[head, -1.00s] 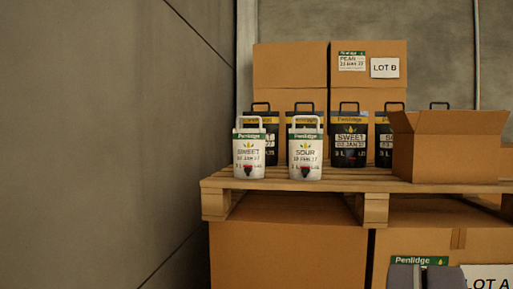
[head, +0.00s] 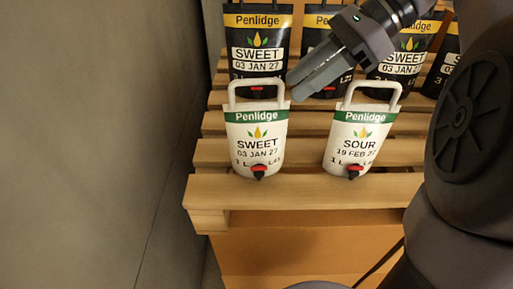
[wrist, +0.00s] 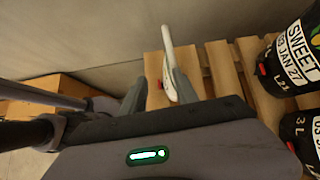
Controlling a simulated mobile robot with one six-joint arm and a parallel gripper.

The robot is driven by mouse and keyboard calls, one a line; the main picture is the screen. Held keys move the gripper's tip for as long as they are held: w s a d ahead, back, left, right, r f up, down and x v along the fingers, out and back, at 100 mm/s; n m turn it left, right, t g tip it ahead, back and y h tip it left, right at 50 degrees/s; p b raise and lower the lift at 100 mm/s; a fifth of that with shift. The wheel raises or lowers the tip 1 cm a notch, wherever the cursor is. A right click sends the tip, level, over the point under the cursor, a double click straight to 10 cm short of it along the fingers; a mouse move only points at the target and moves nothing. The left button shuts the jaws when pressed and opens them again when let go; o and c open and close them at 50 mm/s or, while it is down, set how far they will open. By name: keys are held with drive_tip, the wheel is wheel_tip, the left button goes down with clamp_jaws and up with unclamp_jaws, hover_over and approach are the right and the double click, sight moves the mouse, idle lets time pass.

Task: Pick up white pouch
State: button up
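Two white pouches with green bands and carry handles stand upright on the pallet's front boards. The left one (head: 257,140) reads SWEET, the right one (head: 352,140) SOUR; each has a red-and-black tap low on its front. My gripper (head: 295,84) comes down from the upper right, its fingertips just right of the SWEET pouch's handle. In the wrist view my gripper (wrist: 160,92) has its fingers spread apart. A white pouch (wrist: 172,66) shows there nearly edge-on, close to the right finger, partly hidden by it; contact cannot be told.
Larger black pouches (head: 256,45) stand in a row behind the white ones. The wooden pallet (head: 290,193) has open gaps between boards. A cardboard box (head: 300,250) is below it. A bare grey wall (head: 90,130) closes off the left side.

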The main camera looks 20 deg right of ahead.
sight(263, 102)
drive_tip(key=w+a+f, duration=0.1)
drive_tip(key=w+f, duration=0.1)
drive_tip(key=w+a+f, duration=0.2)
drive_tip(key=shift+w+f, duration=0.1)
drive_tip(key=a+f, duration=0.1)
drive_tip(key=s+a+f, duration=0.1)
drive_tip(key=a, duration=0.1)
drive_tip(key=shift+a+f, duration=0.2)
drive_tip(key=shift+w+a+f, duration=0.15)
drive_tip(key=shift+w+f, duration=0.05)
drive_tip(key=shift+w, duration=0.05)
drive_tip(key=shift+w+f, duration=0.1)
drive_tip(key=shift+w, duration=0.4)
drive_tip(key=shift+s, duration=0.35)
clamp_jaws()
drive_tip(key=shift+w, duration=0.15)
